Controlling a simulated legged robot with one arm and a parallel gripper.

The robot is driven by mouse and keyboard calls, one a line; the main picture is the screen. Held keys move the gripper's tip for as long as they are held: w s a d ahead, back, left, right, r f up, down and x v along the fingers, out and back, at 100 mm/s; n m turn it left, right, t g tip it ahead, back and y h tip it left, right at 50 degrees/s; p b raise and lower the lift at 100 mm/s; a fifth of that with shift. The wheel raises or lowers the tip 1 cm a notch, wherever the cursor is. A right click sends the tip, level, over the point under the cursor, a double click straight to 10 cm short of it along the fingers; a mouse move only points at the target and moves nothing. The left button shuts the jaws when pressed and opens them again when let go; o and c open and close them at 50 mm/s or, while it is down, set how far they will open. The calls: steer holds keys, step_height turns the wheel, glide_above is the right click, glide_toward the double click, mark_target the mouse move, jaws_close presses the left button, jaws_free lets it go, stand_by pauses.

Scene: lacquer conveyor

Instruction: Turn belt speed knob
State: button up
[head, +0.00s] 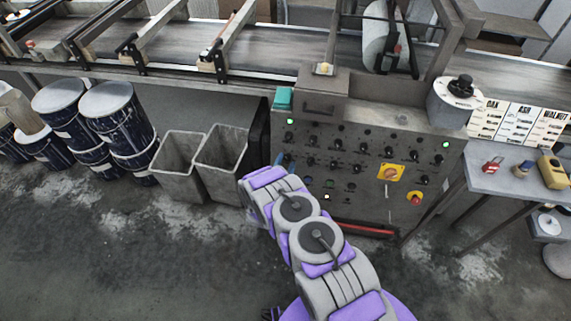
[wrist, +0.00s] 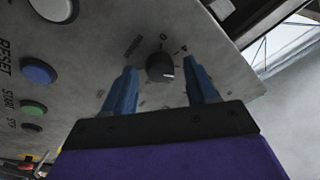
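A small dark round knob (wrist: 160,67) with a pale pointer mark shows in the wrist view on a grey panel face, with small printed marks around it that are hard to read. My gripper (wrist: 159,70) is open, its two blue fingers left and right of the knob in the picture. A gap shows on both sides, and I see no contact. In the head view my gripper is mostly hidden behind my arm at the left edge of the grey control panel (head: 345,218). A larger black knob (head: 461,86) on a white dial stands at the panel's upper right.
White, blue and green buttons, including the blue button (wrist: 38,71), lie left of the knob. Two grey bins (head: 178,165) and blue drums (head: 118,110) stand left of the panel. The conveyor (head: 275,55) runs behind. A side table (head: 510,181) stands right.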

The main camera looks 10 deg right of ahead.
steer(key=c, duration=1)
steer(key=shift+o, duration=0.2)
steer(key=shift+n+p, duration=0.3)
steer(key=shift+n, duration=0.2)
steer(key=n+y+p, duration=0.1)
steer(key=n, duration=0.3)
steer(key=shift+d+t+p, duration=0.1)
steer(key=shift+t+p, duration=0.2)
steer(key=shift+p, duration=0.1)
steer(key=n, duration=0.3)
steer(key=n+y+p, duration=0.1)
steer(key=n, duration=0.2)
steer(key=shift+y, duration=0.3)
steer(key=shift+n, duration=0.4)
steer(key=o, duration=1)
